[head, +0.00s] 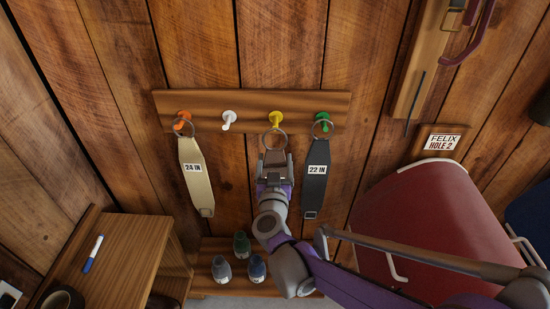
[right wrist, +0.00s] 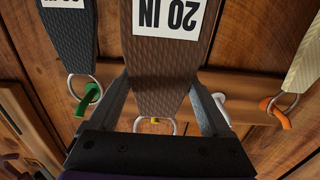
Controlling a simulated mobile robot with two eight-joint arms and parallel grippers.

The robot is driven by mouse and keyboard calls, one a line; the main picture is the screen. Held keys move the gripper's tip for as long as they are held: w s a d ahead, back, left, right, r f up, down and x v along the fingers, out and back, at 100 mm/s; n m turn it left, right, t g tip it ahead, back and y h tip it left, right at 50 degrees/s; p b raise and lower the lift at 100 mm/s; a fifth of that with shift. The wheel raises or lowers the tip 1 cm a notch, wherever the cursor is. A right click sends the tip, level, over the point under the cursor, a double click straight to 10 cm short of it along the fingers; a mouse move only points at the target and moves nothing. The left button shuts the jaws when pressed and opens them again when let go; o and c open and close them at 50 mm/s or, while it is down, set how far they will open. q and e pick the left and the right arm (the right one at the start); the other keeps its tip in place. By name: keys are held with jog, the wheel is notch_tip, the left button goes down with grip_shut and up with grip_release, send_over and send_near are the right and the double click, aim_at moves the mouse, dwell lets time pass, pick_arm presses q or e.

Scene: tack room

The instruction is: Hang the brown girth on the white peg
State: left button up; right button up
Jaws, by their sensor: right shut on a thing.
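The brown girth (right wrist: 165,70), with a "20 IN" label, sits between the fingers of my right gripper (right wrist: 165,108), which is shut on it. Its metal ring (head: 276,138) is at the yellow peg (head: 276,118); the ring appears to be around the peg. In the head view my right gripper (head: 272,162) hides most of the girth. The white peg (head: 228,119) is empty, just left of the yellow one; it also shows in the right wrist view (right wrist: 222,106). My left gripper is not in view.
A beige "24 IN" girth (head: 195,178) hangs on the orange peg (head: 182,120). A black "22 IN" girth (head: 315,185) hangs on the green peg (head: 322,118). Several bottles (head: 242,245) stand below.

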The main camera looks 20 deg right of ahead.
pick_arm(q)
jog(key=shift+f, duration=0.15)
pick_arm(e)
jog(key=shift+v, duration=1.6)
